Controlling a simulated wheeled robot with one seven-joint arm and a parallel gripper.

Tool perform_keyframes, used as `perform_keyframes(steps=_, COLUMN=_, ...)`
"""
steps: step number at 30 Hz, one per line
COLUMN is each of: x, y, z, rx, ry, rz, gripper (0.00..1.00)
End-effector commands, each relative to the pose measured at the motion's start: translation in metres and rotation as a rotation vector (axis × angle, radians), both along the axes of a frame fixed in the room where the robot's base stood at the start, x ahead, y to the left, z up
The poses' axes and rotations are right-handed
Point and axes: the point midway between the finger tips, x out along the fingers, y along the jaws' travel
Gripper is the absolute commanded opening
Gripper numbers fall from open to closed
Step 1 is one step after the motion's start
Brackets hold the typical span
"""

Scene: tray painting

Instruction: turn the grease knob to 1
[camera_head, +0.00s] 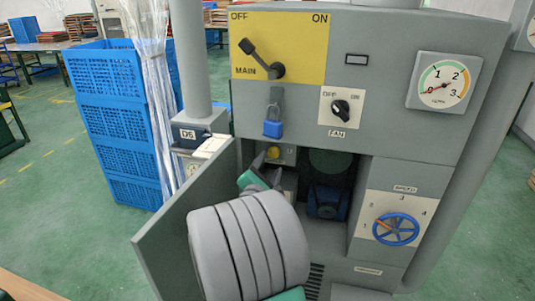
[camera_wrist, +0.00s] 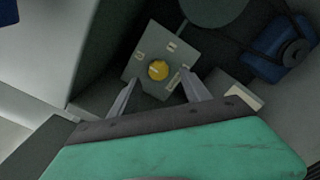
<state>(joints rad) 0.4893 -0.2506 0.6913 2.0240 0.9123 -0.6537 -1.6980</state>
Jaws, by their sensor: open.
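A round yellow knob (camera_head: 273,152) sits on a pale square plate inside the open cabinet compartment. I take it to be the grease knob, though I cannot read its label. In the wrist view the knob (camera_wrist: 158,70) is near the top centre, with small marks around it on the plate (camera_wrist: 137,68), too small to read. My gripper (camera_head: 267,167) reaches into the compartment in front of the plate. In the wrist view my gripper (camera_wrist: 159,84) is open, its fingers pointing toward the plate on either side of the knob, with nothing held.
The open cabinet door (camera_head: 180,220) stands left of my arm. A dark blue device (camera_head: 327,200) sits right of the knob inside. On the front are a blue wheel (camera_head: 396,230) with numbers, a fan switch (camera_head: 340,108), a main lever (camera_head: 262,60) and a blue padlock (camera_head: 273,128).

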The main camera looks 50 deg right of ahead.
Motion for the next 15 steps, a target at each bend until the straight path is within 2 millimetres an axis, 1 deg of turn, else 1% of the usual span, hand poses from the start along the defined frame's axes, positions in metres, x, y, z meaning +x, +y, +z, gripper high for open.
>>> perform_keyframes(steps=1, x=0.004, y=-0.010, z=0.002, rx=0.001, ry=0.000, rz=-0.001, gripper=0.55)
perform_keyframes(steps=3, x=0.011, y=-0.022, z=0.001, rx=0.002, ry=0.000, rz=0.002, gripper=0.55)
perform_keyframes(steps=7, x=0.021, y=-0.040, z=0.001, rx=0.003, ry=-0.002, rz=0.005, gripper=0.55)
perform_keyframes(steps=10, x=0.024, y=-0.048, z=0.001, rx=0.003, ry=-0.003, rz=0.006, gripper=0.55)
perform_keyframes(steps=15, x=0.024, y=-0.050, z=0.000, rx=0.003, ry=-0.004, rz=0.006, gripper=0.55)
